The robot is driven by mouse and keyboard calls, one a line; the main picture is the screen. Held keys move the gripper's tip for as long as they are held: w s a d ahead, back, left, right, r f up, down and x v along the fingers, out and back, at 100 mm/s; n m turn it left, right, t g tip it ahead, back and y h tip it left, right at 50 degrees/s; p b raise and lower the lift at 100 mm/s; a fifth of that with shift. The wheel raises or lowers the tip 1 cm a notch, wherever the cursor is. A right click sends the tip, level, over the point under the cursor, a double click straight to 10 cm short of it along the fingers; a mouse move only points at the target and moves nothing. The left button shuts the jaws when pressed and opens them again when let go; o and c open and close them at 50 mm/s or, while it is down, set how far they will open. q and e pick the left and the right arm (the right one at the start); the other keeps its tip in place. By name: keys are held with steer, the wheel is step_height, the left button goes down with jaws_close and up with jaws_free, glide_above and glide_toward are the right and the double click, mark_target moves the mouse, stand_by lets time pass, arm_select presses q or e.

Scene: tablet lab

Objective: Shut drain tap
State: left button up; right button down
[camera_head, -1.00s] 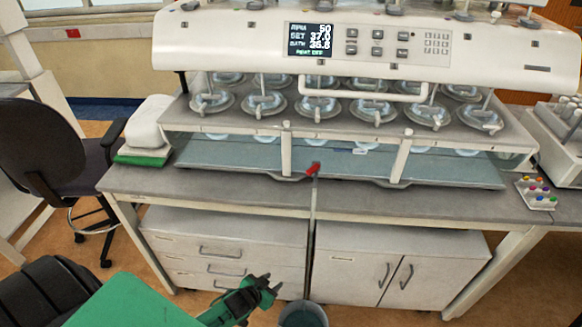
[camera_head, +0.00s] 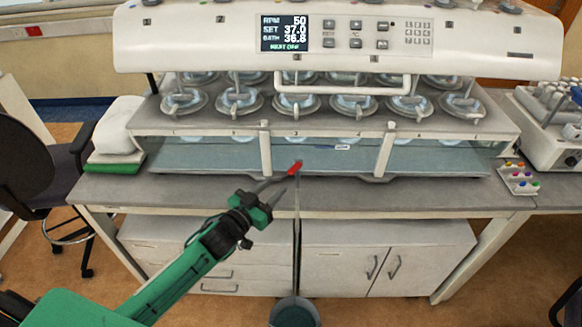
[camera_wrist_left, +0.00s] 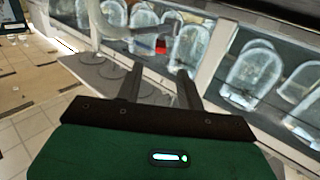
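The drain tap's red handle (camera_head: 295,168) sits at the front edge of the bath, above a thin hose (camera_head: 298,225) that runs down to a grey bucket (camera_head: 293,312). My left gripper (camera_head: 283,184) is in front of the bench, its fingers pointing up toward the red handle, just short of it in the picture. In the left wrist view the two fingers (camera_wrist_left: 158,70) are spread with nothing between them. The red handle (camera_wrist_left: 161,46) shows beyond the gap between the fingertips. My right gripper is not in view.
The bath tester (camera_head: 330,55) with several glass vessels stands on the bench (camera_head: 400,195). Cabinets (camera_head: 395,270) stand below.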

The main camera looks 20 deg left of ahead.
mark_target(290, 172)
arm_select(q)
steer(key=p+x, duration=0.2)
steer(key=x, duration=0.6)
steer(key=shift+w+d, duration=0.1)
steer(key=shift+w, duration=0.15)
steer(key=shift+w+d+f, duration=0.1)
steer(key=shift+w+d, duration=0.1)
steer(key=shift+w, duration=0.35)
steer(key=shift+c, duration=0.2)
jaws_close()
